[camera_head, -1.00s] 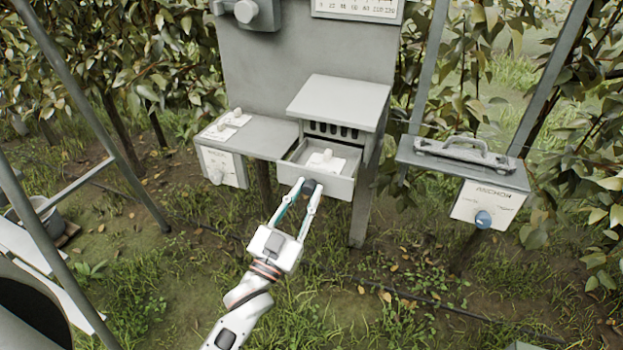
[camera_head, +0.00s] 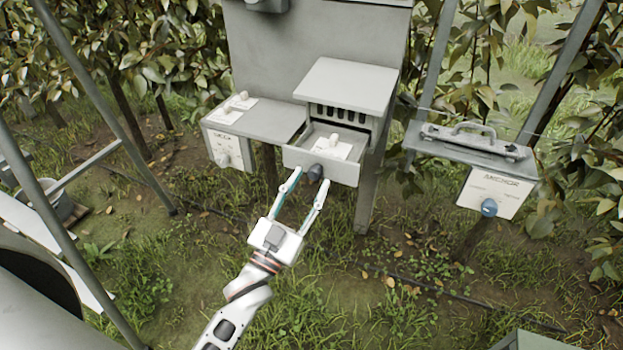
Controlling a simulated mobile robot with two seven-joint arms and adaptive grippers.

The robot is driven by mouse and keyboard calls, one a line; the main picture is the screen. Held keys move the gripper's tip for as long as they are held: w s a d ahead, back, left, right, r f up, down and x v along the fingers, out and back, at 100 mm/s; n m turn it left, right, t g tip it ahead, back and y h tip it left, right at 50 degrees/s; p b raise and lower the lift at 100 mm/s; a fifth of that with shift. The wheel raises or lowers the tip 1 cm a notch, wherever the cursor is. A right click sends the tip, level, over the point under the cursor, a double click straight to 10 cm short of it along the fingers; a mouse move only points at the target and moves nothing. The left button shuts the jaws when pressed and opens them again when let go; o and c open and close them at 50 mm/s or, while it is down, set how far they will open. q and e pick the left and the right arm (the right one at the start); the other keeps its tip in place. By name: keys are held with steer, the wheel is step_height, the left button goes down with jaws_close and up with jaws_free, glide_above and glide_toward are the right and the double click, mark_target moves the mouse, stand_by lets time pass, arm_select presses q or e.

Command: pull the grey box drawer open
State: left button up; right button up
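The grey box (camera_head: 345,87) stands in the middle of the camera_head view. Its drawer (camera_head: 340,171) sticks out of the front, with a white card and a small pale object (camera_head: 334,141) inside. A dark round knob (camera_head: 315,172) is on the drawer front. My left gripper (camera_head: 312,181) is in front of the drawer, its two fingers spread apart. The fingertips lie on either side of the knob in the picture and hold nothing that I can see. My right gripper is not in view.
A grey shelf (camera_head: 268,118) with a white-fronted box adjoins on the left. At right stands a box with a blue knob (camera_head: 488,207) and a handled case (camera_head: 473,141) on top. A metal frame leg (camera_head: 95,80) is at left. Grass below is open.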

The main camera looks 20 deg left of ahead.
arm_select(q)
steer(key=v, duration=1)
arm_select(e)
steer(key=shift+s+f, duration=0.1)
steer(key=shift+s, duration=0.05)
arm_select(q)
steer(key=s+f+g+p, duration=0.1)
steer(key=s+f+g, duration=0.5)
steer(key=f, duration=0.6)
steer(key=s+d+f+g, duration=0.1)
steer(key=s+f+g, duration=0.4)
steer(key=f, duration=0.7)
steer(key=shift+s+d+m+g+y+p, duration=0.25)
steer(key=shift+s+m+g+y+p, duration=0.05)
steer(key=shift+s+m+g+p, duration=0.1)
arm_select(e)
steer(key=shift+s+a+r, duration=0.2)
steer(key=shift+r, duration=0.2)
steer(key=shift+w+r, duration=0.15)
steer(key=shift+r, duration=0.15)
